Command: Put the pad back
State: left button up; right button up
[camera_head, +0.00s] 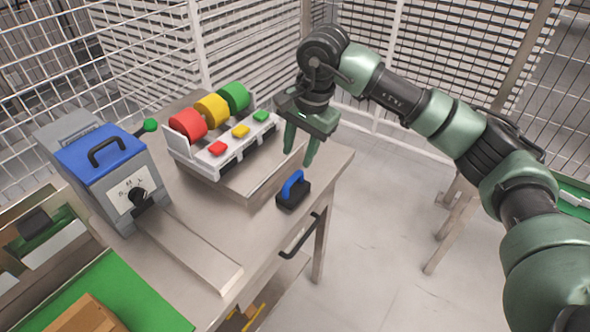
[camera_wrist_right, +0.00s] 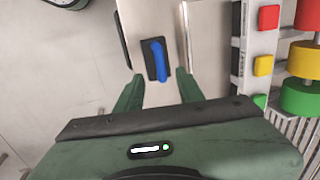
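The pad (camera_head: 293,190) is a small black block with a blue handle. It rests on the grey metal table near its right edge. It also shows in the right wrist view (camera_wrist_right: 157,60), beyond and between my fingertips. My right gripper (camera_head: 301,160) is open and empty, fingers pointing down, above the table and behind the pad. In the wrist view the same gripper (camera_wrist_right: 158,85) has its two green fingers spread apart, with nothing between them. My left gripper is not in view.
A dispenser with red, yellow and green rolls (camera_head: 211,108) and matching buttons stands behind the pad. A grey machine with a blue lid (camera_head: 99,150) stands at left. A black handle (camera_head: 302,236) sticks out at the table's front. A green surface (camera_head: 120,298) with a brown box (camera_head: 84,315) is lower left.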

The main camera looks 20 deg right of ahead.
jog(key=shift+s+d+r, duration=0.1)
jog(key=shift+s+r, duration=0.05)
jog(key=shift+r, duration=0.55)
jog(key=shift+s+d+r, duration=0.1)
jog(key=shift+r, duration=0.55)
